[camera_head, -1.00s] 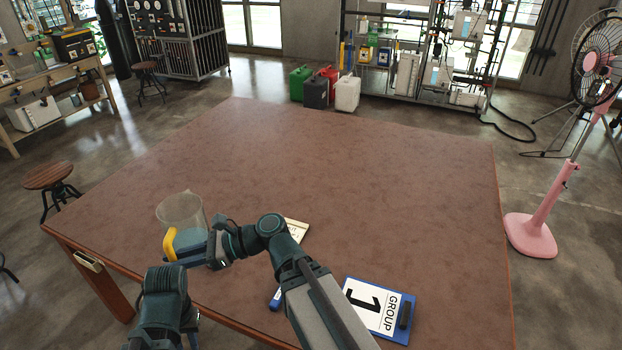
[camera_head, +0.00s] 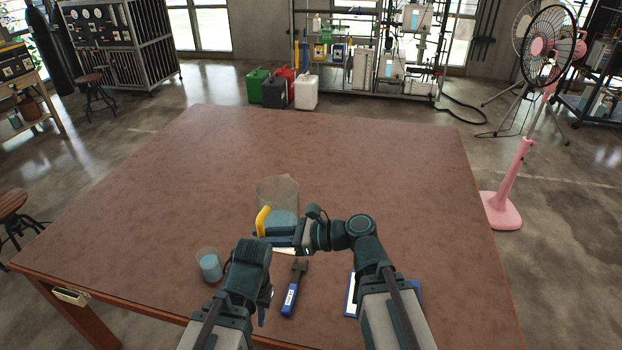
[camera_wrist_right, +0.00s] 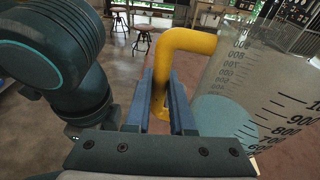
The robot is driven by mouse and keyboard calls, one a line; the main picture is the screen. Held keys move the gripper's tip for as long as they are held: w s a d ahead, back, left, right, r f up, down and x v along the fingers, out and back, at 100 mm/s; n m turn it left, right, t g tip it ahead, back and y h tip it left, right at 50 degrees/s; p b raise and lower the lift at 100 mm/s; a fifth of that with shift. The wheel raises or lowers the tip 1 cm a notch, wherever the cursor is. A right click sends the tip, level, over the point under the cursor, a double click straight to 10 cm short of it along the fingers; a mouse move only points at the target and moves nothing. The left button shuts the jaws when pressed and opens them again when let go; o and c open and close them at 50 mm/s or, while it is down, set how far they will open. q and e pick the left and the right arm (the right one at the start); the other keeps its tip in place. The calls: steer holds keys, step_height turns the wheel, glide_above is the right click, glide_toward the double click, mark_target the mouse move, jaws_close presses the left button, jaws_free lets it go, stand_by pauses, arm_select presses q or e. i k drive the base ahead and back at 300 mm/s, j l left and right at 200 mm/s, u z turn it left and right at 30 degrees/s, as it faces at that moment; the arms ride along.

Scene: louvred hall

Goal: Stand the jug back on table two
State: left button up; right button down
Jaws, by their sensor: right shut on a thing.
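The clear jug (camera_head: 284,190) with a yellow handle (camera_head: 262,220) and blue liquid in it appears roughly upright over the near part of the brown table (camera_head: 330,150). I cannot tell whether its base touches the top. My right gripper (camera_head: 258,236) is shut on the handle. In the right wrist view the two blue fingers (camera_wrist_right: 165,108) close around the yellow handle (camera_wrist_right: 182,42), with the graduated jug wall (camera_wrist_right: 255,85) to the right. My left gripper (camera_head: 264,306) is low, near the table's front edge; its fingers are mostly hidden behind its wrist.
A small beaker (camera_head: 209,266) with blue liquid stands left of my left arm. A blue-handled tool (camera_head: 293,288) lies between my arms. A blue-edged board (camera_head: 351,296) is mostly behind my right arm. The table's middle and far side are clear. A pink fan (camera_head: 510,190) stands right.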

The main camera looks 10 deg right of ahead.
mark_target(156, 251)
steer(key=j+z, duration=0.25)
steer(key=j, duration=0.45)
steer(key=j+z, duration=0.25)
steer(key=j, duration=0.5)
steer(key=k+j+z, duration=0.2)
steer(key=j, duration=0.5)
steer(key=k+j, duration=0.1)
steer(key=j, duration=1.55)
steer(key=k+j+z, duration=0.1)
steer(key=j, duration=0.75)
